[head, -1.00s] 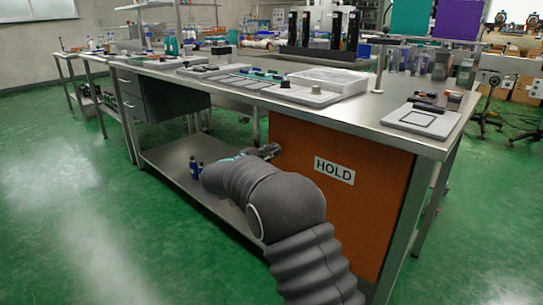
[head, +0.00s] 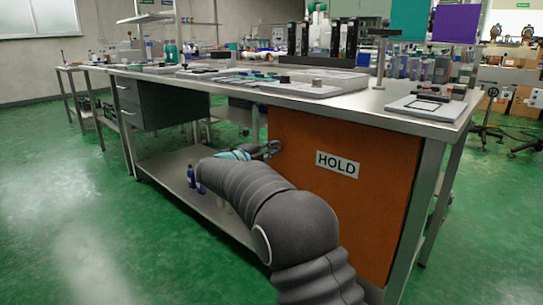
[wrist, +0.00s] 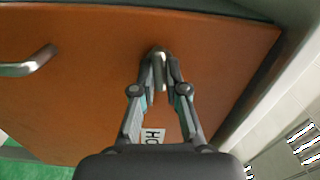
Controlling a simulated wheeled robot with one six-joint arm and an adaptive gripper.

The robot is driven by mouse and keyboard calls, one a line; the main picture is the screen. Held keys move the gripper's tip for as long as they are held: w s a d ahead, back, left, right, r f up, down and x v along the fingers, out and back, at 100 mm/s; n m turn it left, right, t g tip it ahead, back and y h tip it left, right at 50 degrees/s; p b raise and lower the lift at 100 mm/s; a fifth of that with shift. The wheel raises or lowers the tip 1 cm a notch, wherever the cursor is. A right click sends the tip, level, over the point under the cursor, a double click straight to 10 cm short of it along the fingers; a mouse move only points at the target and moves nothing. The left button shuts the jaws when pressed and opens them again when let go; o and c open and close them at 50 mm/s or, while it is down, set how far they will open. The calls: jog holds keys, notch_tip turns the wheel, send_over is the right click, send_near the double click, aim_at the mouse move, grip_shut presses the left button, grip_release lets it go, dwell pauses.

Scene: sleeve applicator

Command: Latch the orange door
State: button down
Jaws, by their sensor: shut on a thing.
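The orange door (head: 345,195) with a HOLD label (head: 338,164) fills the right end of the workbench under its top. In the head view it appears to lie about in line with the bench frame. My gripper (head: 272,149) is at the door's upper left edge, partly hidden by my arm. In the wrist view the orange door (wrist: 90,75) fills most of the picture. There my gripper (wrist: 160,62) is shut on a small metal latch knob (wrist: 160,53) on the door. A bent metal handle (wrist: 28,66) sits apart to the left. Whether the latch is engaged cannot be told.
The steel workbench top (head: 375,115) overhangs the door and carries trays and tools. Small blue bottles (head: 191,176) stand on the low shelf (head: 160,170) left of the door. Green floor (head: 70,220) is free in front of the bench.

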jog(key=shift+f+m+b, duration=0.1)
jog(key=shift+m+b, duration=0.25)
jog(key=shift+m, duration=0.25)
jog(key=c, duration=1.2)
grip_release()
jog(key=v, duration=1.2)
